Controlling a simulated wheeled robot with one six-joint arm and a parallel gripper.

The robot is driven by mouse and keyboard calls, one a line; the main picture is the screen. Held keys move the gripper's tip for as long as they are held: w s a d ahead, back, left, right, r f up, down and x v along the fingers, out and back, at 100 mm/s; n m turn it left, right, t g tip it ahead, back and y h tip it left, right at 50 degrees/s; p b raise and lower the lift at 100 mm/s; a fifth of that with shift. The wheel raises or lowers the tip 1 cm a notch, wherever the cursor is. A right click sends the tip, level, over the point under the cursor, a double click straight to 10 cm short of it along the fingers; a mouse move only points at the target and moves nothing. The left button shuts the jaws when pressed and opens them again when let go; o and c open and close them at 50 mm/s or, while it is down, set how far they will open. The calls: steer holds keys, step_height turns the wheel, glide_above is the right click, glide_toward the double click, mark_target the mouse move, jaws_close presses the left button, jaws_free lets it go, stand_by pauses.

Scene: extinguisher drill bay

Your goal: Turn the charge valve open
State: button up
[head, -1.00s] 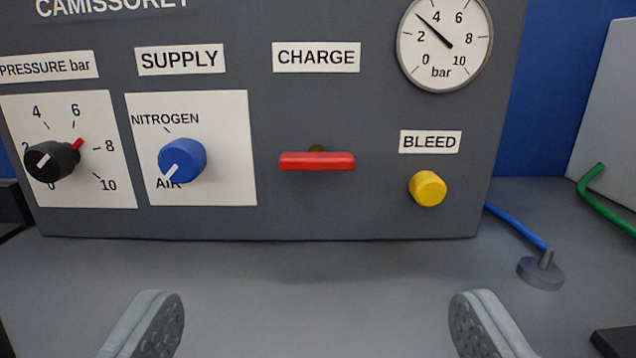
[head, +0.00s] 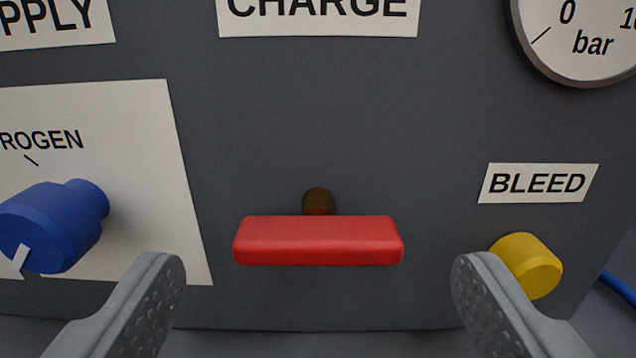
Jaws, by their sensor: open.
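The charge valve's red bar handle (head: 318,241) lies horizontally on a short brown stem (head: 318,202), which comes out of the dark grey panel. The CHARGE label (head: 318,12) is above it, cut by the top of the view. My gripper (head: 318,288) is open and empty. Its two grey fingers stand apart, one to the left and one to the right of the handle and a little lower in the picture. Neither finger visibly touches the handle.
The blue supply knob (head: 52,226) is at left, near my left finger. The yellow bleed button (head: 526,265) is partly behind my right finger, under the BLEED label (head: 538,184). The pressure gauge (head: 585,35) is at upper right. A blue hose (head: 620,289) shows at the right edge.

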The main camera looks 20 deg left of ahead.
mark_target(319, 251)
steer(key=shift+x, duration=1.7)
steer(key=c, duration=1)
